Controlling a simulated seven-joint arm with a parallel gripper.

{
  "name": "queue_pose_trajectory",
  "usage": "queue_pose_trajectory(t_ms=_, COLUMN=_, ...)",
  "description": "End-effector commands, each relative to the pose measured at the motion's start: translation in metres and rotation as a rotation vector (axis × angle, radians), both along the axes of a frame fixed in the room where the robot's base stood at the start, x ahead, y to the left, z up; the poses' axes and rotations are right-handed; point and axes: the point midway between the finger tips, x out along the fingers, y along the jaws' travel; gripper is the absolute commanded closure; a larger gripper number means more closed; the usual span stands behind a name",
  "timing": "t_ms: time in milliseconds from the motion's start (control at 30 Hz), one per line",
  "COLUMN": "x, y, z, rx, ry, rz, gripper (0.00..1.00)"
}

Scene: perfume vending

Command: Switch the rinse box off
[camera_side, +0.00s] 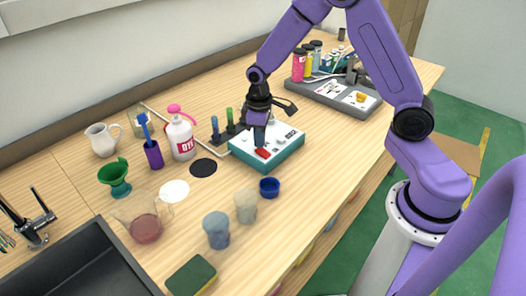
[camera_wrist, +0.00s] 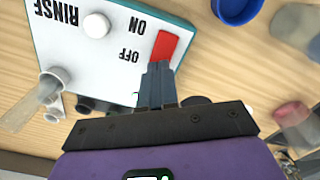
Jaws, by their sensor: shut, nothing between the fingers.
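The rinse box (camera_side: 268,146) has a white top and teal sides and stands on the wooden counter. Its red switch (camera_side: 263,153) is on the top; in the wrist view the switch (camera_wrist: 171,46) lies beside the upside-down words ON and OFF. I cannot tell which way the switch is set. My gripper (camera_side: 261,144) points down over the box, fingers together and empty. In the wrist view its fingertips (camera_wrist: 158,66) are at the OFF end of the switch; I cannot tell whether they touch it. A white round knob (camera_wrist: 96,26) is near the word RINSE.
A blue cup (camera_side: 269,188) stands close in front of the box. Blue and green stoppered tubes (camera_side: 222,130) stand just behind it on the left. A white dye bottle (camera_side: 181,137) and a black disc (camera_side: 203,167) are to the left. A grey tray (camera_side: 333,97) lies behind right.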

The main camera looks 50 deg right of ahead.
Motion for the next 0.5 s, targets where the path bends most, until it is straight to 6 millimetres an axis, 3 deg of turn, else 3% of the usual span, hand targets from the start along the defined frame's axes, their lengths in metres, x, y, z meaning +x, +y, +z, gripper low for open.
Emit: queue_pose_trajectory(t_ms=500, x=-0.0002, y=0.0, z=-0.0069, rx=-0.001, ry=0.001, rz=0.0, gripper=1.0)
